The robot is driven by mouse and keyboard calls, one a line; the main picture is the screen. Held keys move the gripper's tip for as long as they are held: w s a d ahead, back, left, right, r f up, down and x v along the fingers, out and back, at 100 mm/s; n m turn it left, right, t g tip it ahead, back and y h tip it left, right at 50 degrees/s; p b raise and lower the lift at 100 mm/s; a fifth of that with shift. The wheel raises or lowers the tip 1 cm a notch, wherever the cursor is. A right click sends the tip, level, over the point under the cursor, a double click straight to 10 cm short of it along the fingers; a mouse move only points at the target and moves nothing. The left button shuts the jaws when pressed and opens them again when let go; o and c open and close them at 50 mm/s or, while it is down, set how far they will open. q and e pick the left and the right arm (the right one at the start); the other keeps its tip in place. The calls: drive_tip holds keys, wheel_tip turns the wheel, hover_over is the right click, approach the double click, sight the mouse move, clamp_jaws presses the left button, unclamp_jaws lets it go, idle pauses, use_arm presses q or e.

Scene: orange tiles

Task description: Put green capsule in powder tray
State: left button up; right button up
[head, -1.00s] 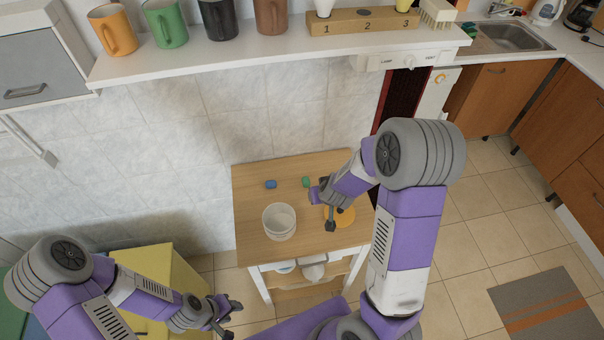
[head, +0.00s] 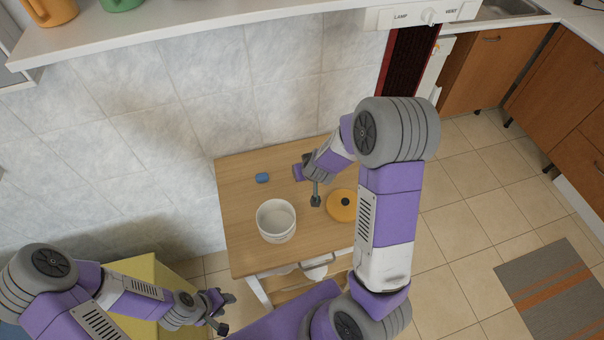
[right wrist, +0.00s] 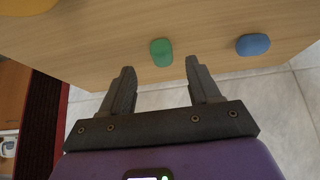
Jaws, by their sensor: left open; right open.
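The green capsule (right wrist: 161,52) lies on the wooden table, seen in the right wrist view just beyond and between my right fingertips. In the head view my right gripper hides it. My right gripper (head: 307,186) is over the table, open and empty; its two fingers also show apart in the right wrist view (right wrist: 160,66). My left gripper (head: 219,312) is open and empty, low at the left, near the yellow surface. I cannot identify a powder tray for certain in these views.
On the table (head: 240,215) are a blue capsule (head: 262,178), a white round pot (head: 276,221) and a yellow lid (head: 342,205) with a dark knob. A shelf (head: 210,24) with mugs runs along the tiled wall above. Wooden cabinets (head: 506,62) stand at the right.

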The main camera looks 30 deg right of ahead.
drive_tip(key=b+x, duration=0.1)
drive_tip(key=x, duration=0.3)
drive_tip(key=shift+w+f, duration=0.2)
drive_tip(key=shift+w, duration=0.15)
drive_tip(key=shift+c, duration=0.2)
drive_tip(key=shift+r, duration=0.1)
drive_tip(key=c, duration=1.1)
wheel_tip(320, 180, up, 10)
drive_tip(key=p, duration=0.5)
drive_tip(key=shift+a+p, duration=0.15)
drive_tip(key=shift+p, duration=0.2)
